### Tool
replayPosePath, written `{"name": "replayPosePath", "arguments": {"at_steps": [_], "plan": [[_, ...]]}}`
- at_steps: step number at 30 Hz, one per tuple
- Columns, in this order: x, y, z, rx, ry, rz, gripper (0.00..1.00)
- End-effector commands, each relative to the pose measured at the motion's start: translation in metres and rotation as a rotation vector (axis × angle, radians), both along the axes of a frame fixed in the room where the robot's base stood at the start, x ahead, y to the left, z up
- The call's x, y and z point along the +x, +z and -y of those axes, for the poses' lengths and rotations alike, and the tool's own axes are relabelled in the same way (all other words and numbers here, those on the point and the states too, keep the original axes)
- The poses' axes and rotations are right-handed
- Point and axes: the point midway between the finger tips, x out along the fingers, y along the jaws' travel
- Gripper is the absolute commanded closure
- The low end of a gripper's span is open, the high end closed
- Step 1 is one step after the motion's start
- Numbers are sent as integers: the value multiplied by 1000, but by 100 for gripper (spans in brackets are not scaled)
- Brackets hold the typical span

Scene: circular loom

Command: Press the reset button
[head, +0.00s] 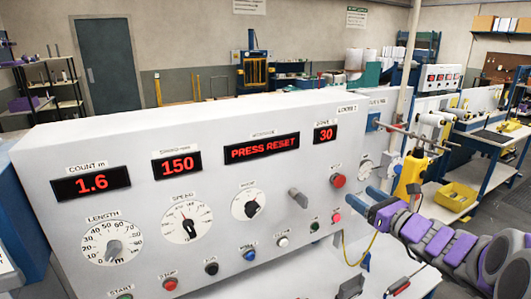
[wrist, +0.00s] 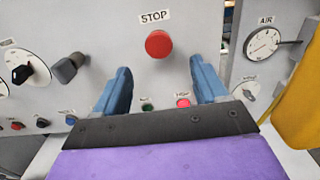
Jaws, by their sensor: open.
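The light-grey loom control panel (head: 120,200) fills the left and middle of the head view. Its red display (head: 262,148) reads PRESS RESET. A blue button (head: 249,254) sits in the lower row of small buttons; its label is too small to read surely.
A grey lever knob (wrist: 70,67) sticks out left of the fingers. Green (wrist: 147,106) and red lit (wrist: 183,102) buttons show between them. An air gauge (wrist: 263,43) and yellow part (wrist: 300,115) stand to the right. A yellow bin (head: 456,196) is beyond my arm.

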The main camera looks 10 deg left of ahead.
Motion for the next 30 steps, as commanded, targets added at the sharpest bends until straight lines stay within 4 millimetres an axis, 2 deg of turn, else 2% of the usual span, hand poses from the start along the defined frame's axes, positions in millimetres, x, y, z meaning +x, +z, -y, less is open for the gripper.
{"name": "replayPosePath", "arguments": {"at_steps": [14, 30], "plan": [[0, 0, 0, 0, 0, 0, 29], [0, 0, 0, 0, 0, 0, 80]]}}
